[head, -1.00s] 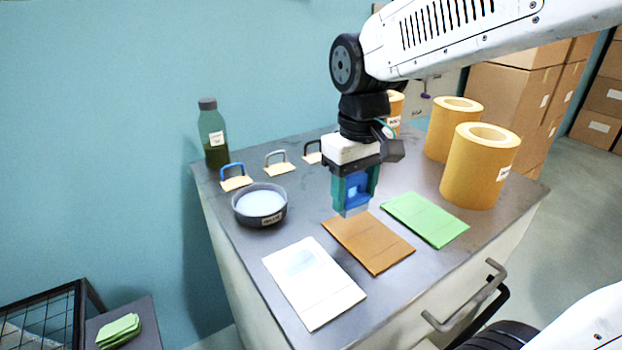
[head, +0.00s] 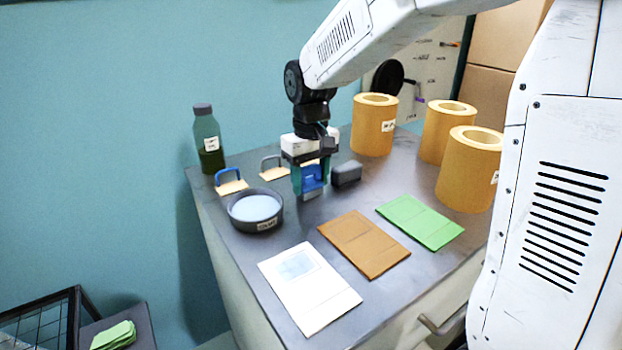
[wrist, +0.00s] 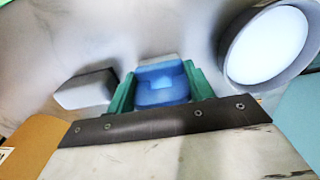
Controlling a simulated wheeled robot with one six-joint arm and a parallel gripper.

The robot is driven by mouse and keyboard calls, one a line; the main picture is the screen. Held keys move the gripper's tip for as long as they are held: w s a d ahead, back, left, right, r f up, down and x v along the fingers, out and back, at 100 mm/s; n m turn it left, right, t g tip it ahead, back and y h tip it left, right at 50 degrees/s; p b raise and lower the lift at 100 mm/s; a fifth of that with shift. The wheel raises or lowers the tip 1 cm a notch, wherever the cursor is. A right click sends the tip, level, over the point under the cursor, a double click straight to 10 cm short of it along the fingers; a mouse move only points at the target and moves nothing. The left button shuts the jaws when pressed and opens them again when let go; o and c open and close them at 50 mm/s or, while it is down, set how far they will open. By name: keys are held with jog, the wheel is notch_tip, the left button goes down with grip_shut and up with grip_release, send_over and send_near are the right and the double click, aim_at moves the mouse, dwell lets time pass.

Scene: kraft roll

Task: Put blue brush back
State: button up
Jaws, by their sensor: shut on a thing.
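My gripper (head: 311,181) is shut on the blue brush (head: 312,178), between its green fingers. In the wrist view the blue brush (wrist: 162,82) sits between the fingers, with a pale edge at its far end. The gripper is over the counter, just right of the round bowl. The blue-handled holder (head: 231,181) stands at the back left, left of the gripper and behind the bowl. A grey-handled holder (head: 272,167) stands between it and the gripper. I cannot tell whether the brush touches the counter.
A dark bowl (head: 235,214) of pale liquid and a green bottle (head: 207,140) stand at the left. A grey block (head: 346,173) lies right of the gripper. White (head: 330,305), brown (head: 368,250) and green (head: 425,222) sheets lie in front. Yellow rolls (head: 373,127) stand at the right.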

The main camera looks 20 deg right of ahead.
aim_at(311, 169)
jog(key=shift+f, duration=0.25)
jog(key=o, duration=0.9)
jog(key=shift+o, duration=0.2)
notch_tip(311, 169, up, 12)
jog(key=shift+r, duration=0.1)
jog(key=s+d+f, duration=0.1)
jog(key=s+f, duration=0.1)
jog(key=s, duration=0.7)
jog(key=s+d+f+m+t, duration=0.1)
jog(key=s+f, duration=0.1)
jog(key=s, duration=0.7)
jog(key=s+d+f+m, duration=0.1)
jog(key=s+f, duration=0.2)
jog(key=s, duration=0.6)
jog(key=shift+s, duration=0.35)
